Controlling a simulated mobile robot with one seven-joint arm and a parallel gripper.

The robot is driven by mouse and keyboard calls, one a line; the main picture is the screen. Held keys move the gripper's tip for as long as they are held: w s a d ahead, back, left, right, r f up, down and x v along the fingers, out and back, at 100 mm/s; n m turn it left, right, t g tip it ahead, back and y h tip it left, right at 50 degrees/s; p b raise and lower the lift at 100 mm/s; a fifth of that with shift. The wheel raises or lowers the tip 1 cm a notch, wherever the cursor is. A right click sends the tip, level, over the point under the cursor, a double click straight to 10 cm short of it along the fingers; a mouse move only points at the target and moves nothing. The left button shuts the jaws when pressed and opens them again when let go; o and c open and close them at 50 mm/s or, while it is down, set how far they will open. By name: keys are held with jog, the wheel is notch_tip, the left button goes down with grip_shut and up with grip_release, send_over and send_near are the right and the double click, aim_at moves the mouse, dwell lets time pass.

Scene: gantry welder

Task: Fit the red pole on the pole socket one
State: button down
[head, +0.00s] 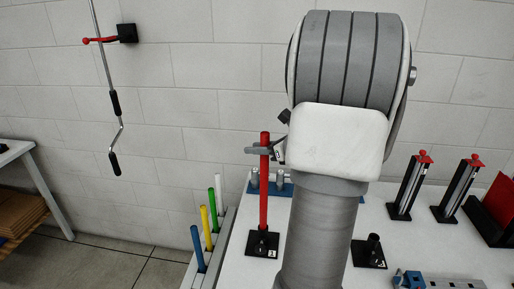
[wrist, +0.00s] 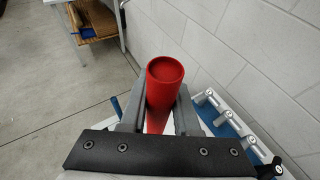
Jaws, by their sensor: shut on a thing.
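The red pole (head: 264,195) stands upright in the head view. Its lower end meets the short black holder of a square black pole socket (head: 262,244) at the left part of the white table. I cannot tell how deep it sits in the holder. My gripper (head: 265,150) is shut on the pole near its top. In the wrist view the round top of the red pole (wrist: 165,80) rises between the two grey fingers of my gripper (wrist: 162,108). The socket is hidden in the wrist view. A second black pole socket (head: 369,252) stands empty to the right.
Blue, yellow, green (head: 212,210) and white poles stand in a rack left of the table. A blue bar with grey pegs (head: 284,188) lies behind the red pole. Black stands with red knobs (head: 409,186) are at the right. A white wall (head: 190,90) is behind.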

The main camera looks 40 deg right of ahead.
jog(key=shift+f+b, duration=1.15)
jog(key=shift+f, duration=0.3)
jog(key=c, duration=0.6)
grip_release()
jog(key=shift+o, duration=0.2)
jog(key=v, duration=1.7)
jog(key=shift+s, duration=0.2)
